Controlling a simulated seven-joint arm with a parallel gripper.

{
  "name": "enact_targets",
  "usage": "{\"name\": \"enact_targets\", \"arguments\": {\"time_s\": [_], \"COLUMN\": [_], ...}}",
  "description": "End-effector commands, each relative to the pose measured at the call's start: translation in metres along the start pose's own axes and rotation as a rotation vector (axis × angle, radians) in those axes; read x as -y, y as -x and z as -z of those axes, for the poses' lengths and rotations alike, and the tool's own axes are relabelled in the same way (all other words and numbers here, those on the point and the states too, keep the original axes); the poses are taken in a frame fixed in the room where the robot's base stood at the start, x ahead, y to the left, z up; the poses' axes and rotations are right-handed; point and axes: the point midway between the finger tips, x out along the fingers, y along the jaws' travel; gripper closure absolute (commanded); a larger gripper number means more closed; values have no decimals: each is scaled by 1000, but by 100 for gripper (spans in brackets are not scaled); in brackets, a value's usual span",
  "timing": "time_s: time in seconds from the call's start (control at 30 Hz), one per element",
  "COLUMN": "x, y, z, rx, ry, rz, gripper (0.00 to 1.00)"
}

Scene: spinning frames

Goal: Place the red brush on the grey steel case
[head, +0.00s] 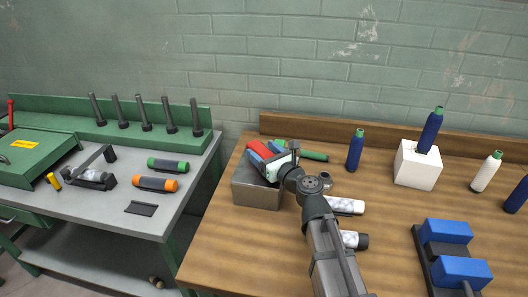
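The grey steel case (258,196) is a box near the left edge of the wooden bench. A red piece (261,149), probably the red brush, shows just above the case's top at its back edge. A blue piece (277,147) lies right beside it. My gripper (274,164) is over the case, close to the red and blue pieces. My own wrist hides the fingers, so I cannot tell if they grip anything, or if the red piece rests on the case.
A green rod (312,154) lies behind my gripper. White cylinders (346,205) lie beside my arm. A blue bottle (355,150) stands behind; another (430,130) is on a white block (418,166). A blue-padded holder (447,250) is front right. A grey bench (110,205) stands left across a gap.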

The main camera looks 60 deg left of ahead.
Motion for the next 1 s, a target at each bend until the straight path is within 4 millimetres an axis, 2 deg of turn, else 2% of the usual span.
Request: {"name": "enact_targets", "arguments": {"time_s": [0.4, 0.57, 0.8, 1.0], "x": [0, -1, -2, -1], "y": [2, 25, 72, 102], "z": [-3, -3, -3, -3], "rx": [0, 0, 0, 0], "ry": [1, 1, 1, 0], "rz": [0, 2, 2, 2], "gripper": [23, 23, 23, 23]}}
